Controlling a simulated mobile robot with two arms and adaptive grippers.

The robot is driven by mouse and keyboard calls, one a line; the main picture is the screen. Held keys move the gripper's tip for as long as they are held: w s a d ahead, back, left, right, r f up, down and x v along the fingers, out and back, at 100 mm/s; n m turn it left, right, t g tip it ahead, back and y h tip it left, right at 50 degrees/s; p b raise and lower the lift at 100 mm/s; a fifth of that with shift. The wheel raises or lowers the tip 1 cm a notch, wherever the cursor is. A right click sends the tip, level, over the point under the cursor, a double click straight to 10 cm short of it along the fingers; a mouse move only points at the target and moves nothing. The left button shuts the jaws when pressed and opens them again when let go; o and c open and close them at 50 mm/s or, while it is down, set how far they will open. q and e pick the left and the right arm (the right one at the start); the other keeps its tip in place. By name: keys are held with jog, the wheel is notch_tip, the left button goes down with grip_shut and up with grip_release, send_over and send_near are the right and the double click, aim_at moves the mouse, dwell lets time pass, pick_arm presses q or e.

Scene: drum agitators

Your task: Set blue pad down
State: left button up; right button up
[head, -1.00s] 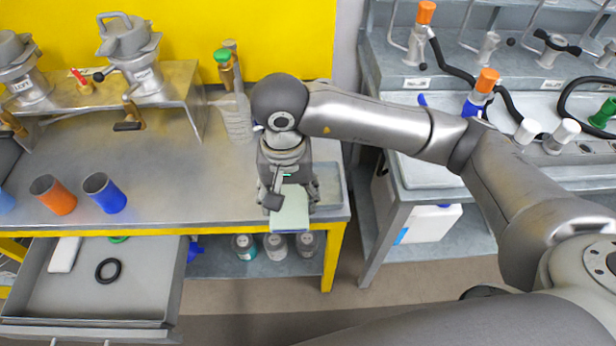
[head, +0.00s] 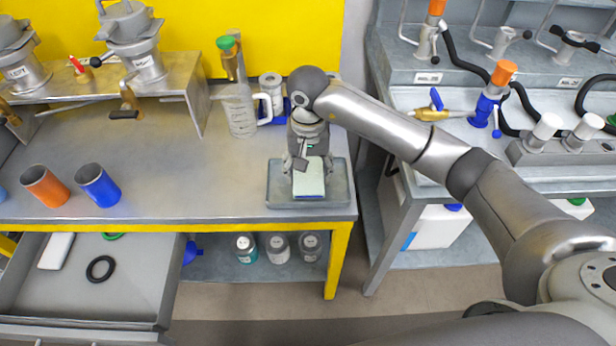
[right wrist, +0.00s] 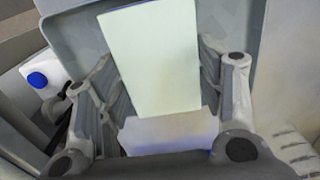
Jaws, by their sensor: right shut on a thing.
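The pad (head: 309,178) has a pale green-white upper face and a thin blue edge at its front. It is over the shallow grey tray (head: 341,187) at the right end of the bench. My right gripper (head: 307,168) points down and is shut on the pad, with a finger on each side. In the right wrist view the pad (right wrist: 152,60) lies between the fingers, above the grey tray (right wrist: 78,25). Whether the pad touches the tray floor cannot be told. My left gripper is not in view.
A clear measuring jug (head: 238,112) and a white-lidded jar (head: 270,87) stand behind the tray. Orange (head: 45,187) and blue (head: 98,184) cups stand at left. An open drawer (head: 140,290) juts out in front. The middle of the bench is clear.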

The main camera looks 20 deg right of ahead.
jog(key=shift+f, duration=0.9)
jog(key=shift+r, duration=0.1)
jog(key=shift+f+b, duration=0.25)
jog(key=shift+b, duration=0.1)
jog(key=o, duration=0.9)
jog(key=shift+r, duration=0.1)
